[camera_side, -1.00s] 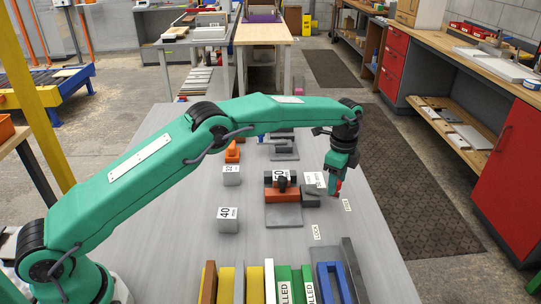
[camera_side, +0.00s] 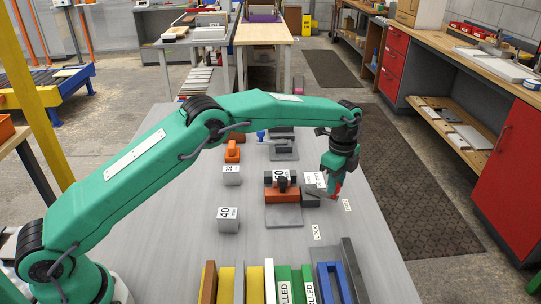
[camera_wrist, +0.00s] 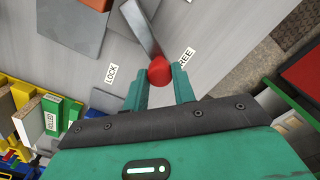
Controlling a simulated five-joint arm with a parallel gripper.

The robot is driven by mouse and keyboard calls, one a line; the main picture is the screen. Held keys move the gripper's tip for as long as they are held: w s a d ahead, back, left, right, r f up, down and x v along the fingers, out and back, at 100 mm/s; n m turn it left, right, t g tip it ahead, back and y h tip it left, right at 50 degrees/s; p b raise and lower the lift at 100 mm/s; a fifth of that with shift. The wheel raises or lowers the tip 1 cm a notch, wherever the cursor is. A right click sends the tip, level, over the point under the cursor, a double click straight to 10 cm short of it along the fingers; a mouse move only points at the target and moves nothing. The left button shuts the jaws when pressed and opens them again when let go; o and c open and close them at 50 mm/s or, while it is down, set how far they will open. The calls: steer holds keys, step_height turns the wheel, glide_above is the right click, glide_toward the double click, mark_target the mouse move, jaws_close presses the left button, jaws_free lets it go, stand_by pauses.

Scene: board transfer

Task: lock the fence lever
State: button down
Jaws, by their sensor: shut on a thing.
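The fence lever is a grey metal bar (camera_wrist: 140,28) with a red ball knob (camera_wrist: 159,70) at its end. My gripper (camera_wrist: 160,88) is shut on the red knob, one finger on each side, in the wrist view. In the side view my gripper (camera_side: 335,188) reaches down to the knob right of the fence. The lever points near the FREE label (camera_wrist: 187,57); the LOCK label (camera_wrist: 112,73) lies apart to the left. The orange-brown fence block (camera_side: 282,195) sits on a grey plate (camera_side: 284,216); the lever's pivot end is partly hidden.
Grey blocks marked 40 (camera_side: 228,220) and 32 (camera_side: 231,176) stand left of the fence. Several coloured boards, including green ones (camera_side: 285,284), stand at the table's front. The table (camera_side: 180,230) is clear at front left.

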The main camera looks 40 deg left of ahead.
steer(key=m, duration=0.1)
steer(key=s+m, duration=0.1)
steer(key=shift+s+d+r+m, duration=0.1)
steer(key=shift+s+m, duration=0.2)
steer(key=s+m, duration=0.2)
steer(key=m, duration=0.1)
steer(key=shift+s+a+m, duration=0.1)
steer(key=shift+a+m, duration=0.1)
steer(key=shift+m, duration=0.1)
steer(key=m, duration=0.1)
steer(key=s+m, duration=0.1)
steer(key=shift+s+a+m, duration=0.25)
steer(key=shift+a+m, duration=0.05)
steer(key=shift+a, duration=0.05)
steer(key=shift+s+a+m, duration=0.3)
steer(key=shift+s+m, duration=0.05)
steer(key=shift+m, duration=0.45)
steer(key=shift+s+a+m, duration=0.25)
steer(key=shift+s+m, duration=0.1)
steer(key=shift+m, duration=0.45)
steer(key=c, duration=1.1)
jaws_free()
steer(key=shift+c, duration=0.2)
